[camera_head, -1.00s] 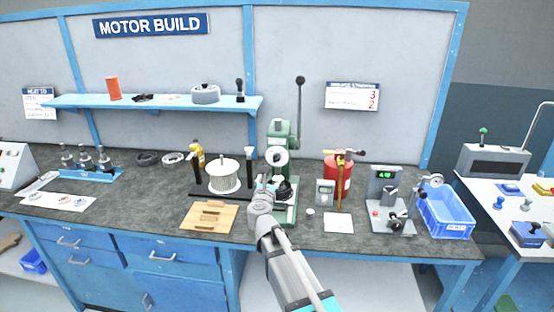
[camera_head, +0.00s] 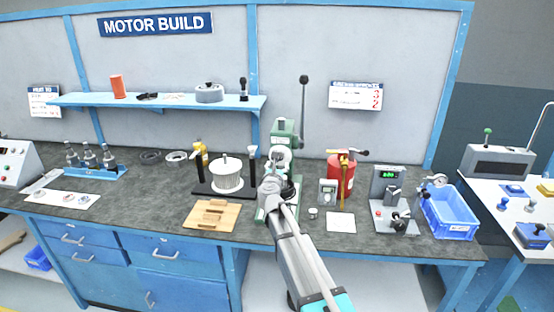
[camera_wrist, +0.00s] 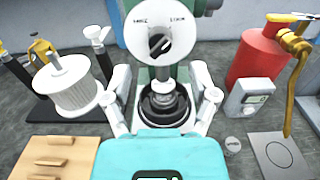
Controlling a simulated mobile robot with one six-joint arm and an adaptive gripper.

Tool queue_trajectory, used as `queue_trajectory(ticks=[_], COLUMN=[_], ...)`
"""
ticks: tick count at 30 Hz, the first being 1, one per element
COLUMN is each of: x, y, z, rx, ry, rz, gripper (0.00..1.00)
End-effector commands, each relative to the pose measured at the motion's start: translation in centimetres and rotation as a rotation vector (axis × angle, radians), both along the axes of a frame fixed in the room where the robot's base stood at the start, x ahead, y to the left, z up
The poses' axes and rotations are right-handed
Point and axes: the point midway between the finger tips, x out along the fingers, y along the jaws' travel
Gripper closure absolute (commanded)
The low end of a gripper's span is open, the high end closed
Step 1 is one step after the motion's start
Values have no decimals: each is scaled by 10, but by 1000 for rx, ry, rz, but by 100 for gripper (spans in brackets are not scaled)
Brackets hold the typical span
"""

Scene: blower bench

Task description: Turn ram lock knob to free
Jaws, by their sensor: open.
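The ram lock knob (camera_wrist: 160,44) is a black knob on a round white dial plate (camera_wrist: 182,36) on the front of the green press (camera_head: 285,130). Its ridge looks slanted; the small lettering at the dial's upper left and upper right is too blurred to read. My gripper (camera_wrist: 159,75) is open, its fingers spread left and right below the dial, apart from the knob. Between and beyond the fingers is the black round part (camera_wrist: 166,103) at the press base. In the head view my gripper (camera_head: 271,178) is in front of the press and partly hides it.
A white-finned rotor (camera_wrist: 68,88) on a black-post stand is to the left, with a wooden block (camera_head: 212,214) before it.

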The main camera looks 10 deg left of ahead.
Motion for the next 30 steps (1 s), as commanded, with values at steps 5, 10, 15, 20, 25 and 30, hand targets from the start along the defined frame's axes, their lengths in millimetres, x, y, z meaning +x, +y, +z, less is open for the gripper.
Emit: queue_trajectory(ticks=[5, 10, 15, 20, 25, 30], x=[30, 47, 55, 56, 56, 56], y=[0, -2, -2, -3, -3, -4], z=[0, 0, 0, 0, 0, 0], rx=[0, 0, 0, 0, 0, 0], ry=[0, 0, 0, 0, 0, 0], rz=[-1, -1, -1, -1, -1, -2], gripper=[25, 25, 25, 25, 25, 53])
